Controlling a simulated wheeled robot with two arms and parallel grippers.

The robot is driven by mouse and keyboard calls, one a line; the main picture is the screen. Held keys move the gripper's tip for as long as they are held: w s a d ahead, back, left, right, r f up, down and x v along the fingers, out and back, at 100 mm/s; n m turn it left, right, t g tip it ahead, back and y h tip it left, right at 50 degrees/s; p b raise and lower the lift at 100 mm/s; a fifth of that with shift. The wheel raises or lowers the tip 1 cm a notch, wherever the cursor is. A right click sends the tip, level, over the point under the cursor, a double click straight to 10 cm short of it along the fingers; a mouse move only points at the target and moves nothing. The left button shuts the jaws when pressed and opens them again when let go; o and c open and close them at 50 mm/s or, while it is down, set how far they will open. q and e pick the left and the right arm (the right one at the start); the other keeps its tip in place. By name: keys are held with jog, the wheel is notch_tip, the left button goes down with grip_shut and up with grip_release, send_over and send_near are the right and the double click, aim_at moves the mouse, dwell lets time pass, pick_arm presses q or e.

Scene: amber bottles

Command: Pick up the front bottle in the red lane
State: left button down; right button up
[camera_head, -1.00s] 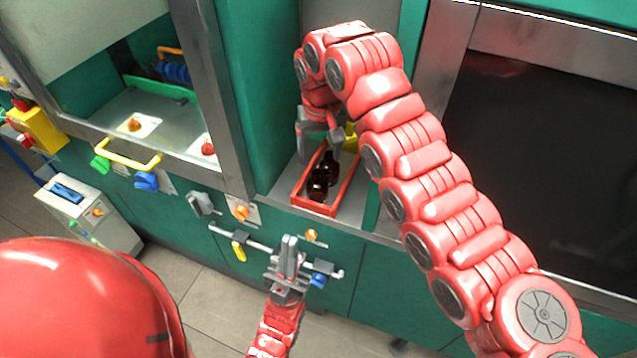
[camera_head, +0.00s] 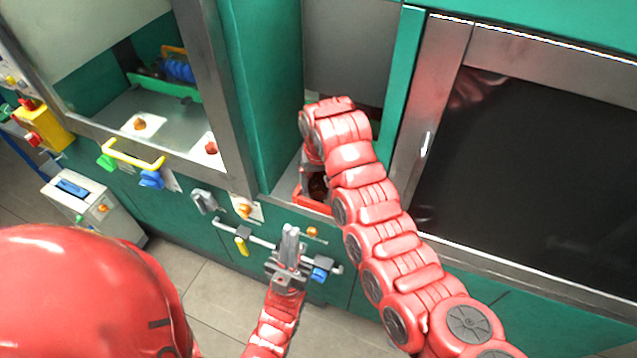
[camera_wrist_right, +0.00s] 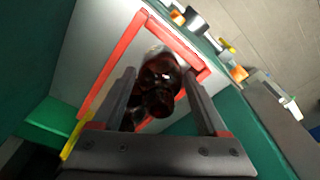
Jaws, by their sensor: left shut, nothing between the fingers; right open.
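The red lane (camera_head: 312,203) is a red-rimmed tray in the niche, mostly hidden by my right arm in the head view. Its red rim (camera_wrist_right: 118,62) shows clearly in the right wrist view. Dark amber bottles stand in it: one bottle (camera_wrist_right: 160,72) lies farther from the wrist camera and another bottle (camera_wrist_right: 152,104) nearer, overlapping in view. A bit of a dark bottle (camera_head: 318,187) shows in the head view. My right gripper (camera_wrist_right: 160,76) is open, with its fingers on either side of the bottles in the picture; contact cannot be told. My left gripper (camera_head: 290,232) is shut and empty, low in front of the cabinet.
A green upright wall (camera_head: 268,90) bounds the niche on the left. A dark glass panel (camera_head: 530,170) is on the right. A grey rail with a yellow handle (camera_head: 242,246) lies beside my left gripper. The floor (camera_head: 205,300) is clear below.

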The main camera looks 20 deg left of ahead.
jog(key=shift+w+a+f+p, duration=0.15)
jog(key=shift+f+p, duration=0.25)
jog(key=shift+f, duration=0.95)
jog(key=c, duration=1.1)
jog(key=shift+r, duration=0.15)
